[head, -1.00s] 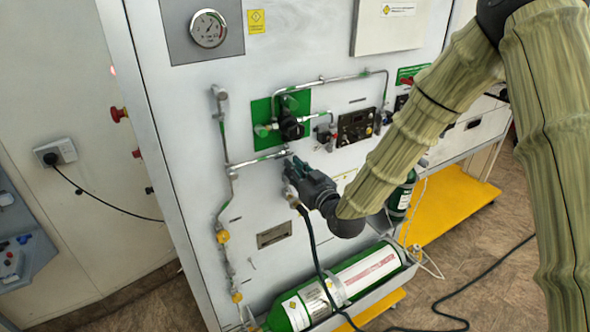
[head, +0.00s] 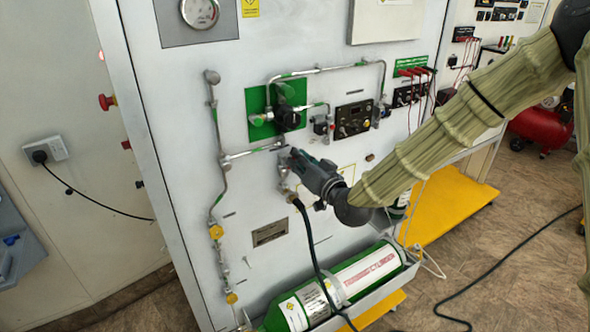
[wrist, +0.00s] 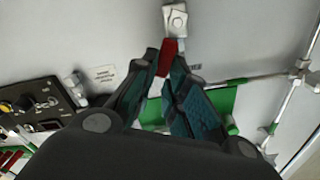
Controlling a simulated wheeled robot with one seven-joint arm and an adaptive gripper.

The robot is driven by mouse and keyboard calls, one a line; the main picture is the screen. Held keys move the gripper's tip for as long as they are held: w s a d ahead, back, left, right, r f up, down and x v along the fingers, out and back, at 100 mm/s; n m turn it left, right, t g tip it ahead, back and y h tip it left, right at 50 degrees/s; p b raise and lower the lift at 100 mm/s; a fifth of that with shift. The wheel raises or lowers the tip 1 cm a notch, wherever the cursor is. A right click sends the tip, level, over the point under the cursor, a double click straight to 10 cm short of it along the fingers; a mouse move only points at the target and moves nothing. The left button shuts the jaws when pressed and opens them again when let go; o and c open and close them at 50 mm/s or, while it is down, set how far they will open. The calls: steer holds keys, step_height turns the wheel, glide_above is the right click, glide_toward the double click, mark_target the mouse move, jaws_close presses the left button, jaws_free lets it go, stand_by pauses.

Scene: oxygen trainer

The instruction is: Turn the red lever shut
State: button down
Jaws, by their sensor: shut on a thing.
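The red lever (wrist: 168,52) shows in the wrist view between the fingertips of my gripper (wrist: 168,72). The lever's grey metal mount (wrist: 176,20) is fixed to the pale panel just beyond the fingertips. My gripper is shut on the lever, with its two teal-padded fingers on either side of it. In the head view my gripper (head: 297,160) is against the panel, below the green plate. The lever itself is hidden there behind the fingers.
Metal pipes (head: 248,152) run across the panel (head: 185,105) near my gripper. A black hose (head: 311,240) hangs just below it. A green cylinder (head: 340,285) lies in a tray at the panel's foot. A black control box (head: 353,119) sits to the right.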

steer(key=d+f+m+b, duration=0.1)
steer(key=m+b, duration=0.3)
steer(key=w+f+m+b, duration=0.1)
steer(key=f+m+b, duration=0.1)
steer(key=m+b, duration=0.2)
steer(key=d+f+m+b, duration=0.1)
steer(key=f+m+b, duration=0.1)
steer(key=m+b, duration=0.2)
steer(key=shift+w+d+m+b, duration=0.25)
steer(key=shift+d+m+b, duration=0.05)
steer(key=shift+d, duration=0.05)
stand_by(0.4)
steer(key=c, duration=1.4)
jaws_free()
steer(key=shift+c, duration=0.2)
steer(key=v, duration=1.2)
